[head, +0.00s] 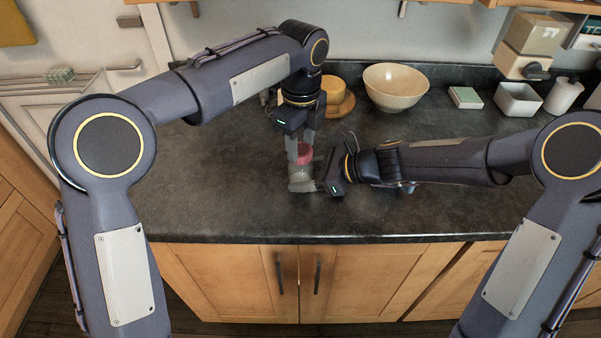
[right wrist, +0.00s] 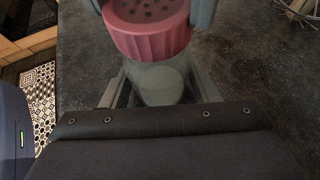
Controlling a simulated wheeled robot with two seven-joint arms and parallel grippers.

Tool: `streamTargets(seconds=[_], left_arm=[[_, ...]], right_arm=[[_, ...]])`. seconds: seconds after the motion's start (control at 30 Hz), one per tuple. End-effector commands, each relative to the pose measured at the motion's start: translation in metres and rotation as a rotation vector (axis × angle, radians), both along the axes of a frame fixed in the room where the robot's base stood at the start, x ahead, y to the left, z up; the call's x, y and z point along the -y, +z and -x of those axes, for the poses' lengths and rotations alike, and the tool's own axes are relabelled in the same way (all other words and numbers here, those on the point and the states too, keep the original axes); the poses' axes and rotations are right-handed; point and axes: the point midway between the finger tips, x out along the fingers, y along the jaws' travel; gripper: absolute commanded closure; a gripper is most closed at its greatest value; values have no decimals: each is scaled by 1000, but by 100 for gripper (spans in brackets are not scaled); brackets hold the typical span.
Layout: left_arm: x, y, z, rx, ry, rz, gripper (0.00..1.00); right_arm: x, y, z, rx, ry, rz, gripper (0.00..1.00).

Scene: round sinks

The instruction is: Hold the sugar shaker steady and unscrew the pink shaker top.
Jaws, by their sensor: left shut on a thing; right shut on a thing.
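The sugar shaker (right wrist: 160,82) stands upright on the dark counter, a clear body with pale contents. Its ribbed pink top (right wrist: 150,30), with dark holes, sits on the body; the top also shows in the head view (head: 304,154). My left gripper (head: 303,150) comes down from above and is shut on the pink top, its fingers on either side of it in the right wrist view. My right gripper (head: 308,182) comes in level from the right and is shut on the shaker body. The fingers partly hide the body in both views.
Behind the grippers stand a yellow round container (head: 333,89) on a wooden board, a cream bowl (head: 396,86), a small green-topped box (head: 465,97) and a white square container (head: 518,99). The counter's front edge runs close before the shaker. The counter to the left is clear.

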Motion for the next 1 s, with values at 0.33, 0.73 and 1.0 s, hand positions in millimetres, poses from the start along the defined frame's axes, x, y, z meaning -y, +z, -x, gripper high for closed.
streamTargets(seconds=[0.33, 0.73, 1.0], left_arm=[[0, 0, 0, -1, -2, -1, 96], [0, 11, 0, 1, -1, 1, 96], [0, 25, 0, 1, -2, 1, 96]], right_arm=[[0, 0, 0, 0, 0, 0, 74], [0, 0, 0, 0, 0, 0, 74], [0, 0, 0, 0, 0, 0, 74]])
